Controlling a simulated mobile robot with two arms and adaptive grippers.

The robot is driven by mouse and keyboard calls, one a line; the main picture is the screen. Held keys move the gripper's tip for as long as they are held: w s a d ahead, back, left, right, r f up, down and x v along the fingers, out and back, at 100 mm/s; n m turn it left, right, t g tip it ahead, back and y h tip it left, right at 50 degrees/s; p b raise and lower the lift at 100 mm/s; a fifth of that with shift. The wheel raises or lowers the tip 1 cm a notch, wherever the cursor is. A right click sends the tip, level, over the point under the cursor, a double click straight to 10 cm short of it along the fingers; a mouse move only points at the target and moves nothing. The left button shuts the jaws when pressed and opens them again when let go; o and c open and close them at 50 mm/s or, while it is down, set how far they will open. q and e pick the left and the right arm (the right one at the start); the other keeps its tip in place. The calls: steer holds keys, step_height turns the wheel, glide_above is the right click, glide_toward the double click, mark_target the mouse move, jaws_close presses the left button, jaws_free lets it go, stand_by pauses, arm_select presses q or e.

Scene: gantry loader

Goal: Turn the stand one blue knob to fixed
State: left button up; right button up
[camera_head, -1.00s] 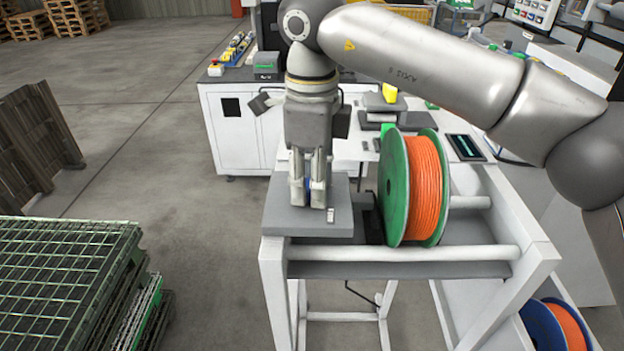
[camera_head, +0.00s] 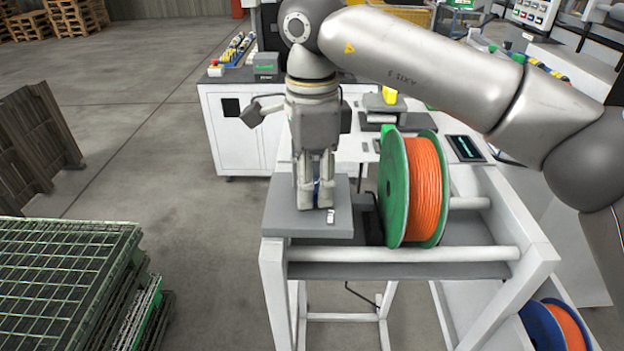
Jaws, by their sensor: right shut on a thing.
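My right gripper (camera_head: 316,202) points straight down over the grey plate on top of the stand. Its fingers are shut on the blue knob (camera_head: 317,188), of which only a small blue patch shows between them. The rest of the knob is hidden by the fingers, and I cannot read its setting. The grey plate (camera_head: 285,222) caps the left end of the white stand (camera_head: 272,290). A small white label (camera_head: 331,216) lies on the plate beside the fingertips. My left gripper is not in view.
A green reel of orange cable (camera_head: 398,190) hangs on the stand, just right of the gripper. A white workbench (camera_head: 232,140) stands behind. Green mesh crates (camera_head: 60,265) are at lower left, and a blue reel (camera_head: 545,325) at lower right.

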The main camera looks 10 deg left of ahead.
steer(key=o, duration=1)
steer(key=shift+o, duration=0.2)
step_height(320, 180, up, 12)
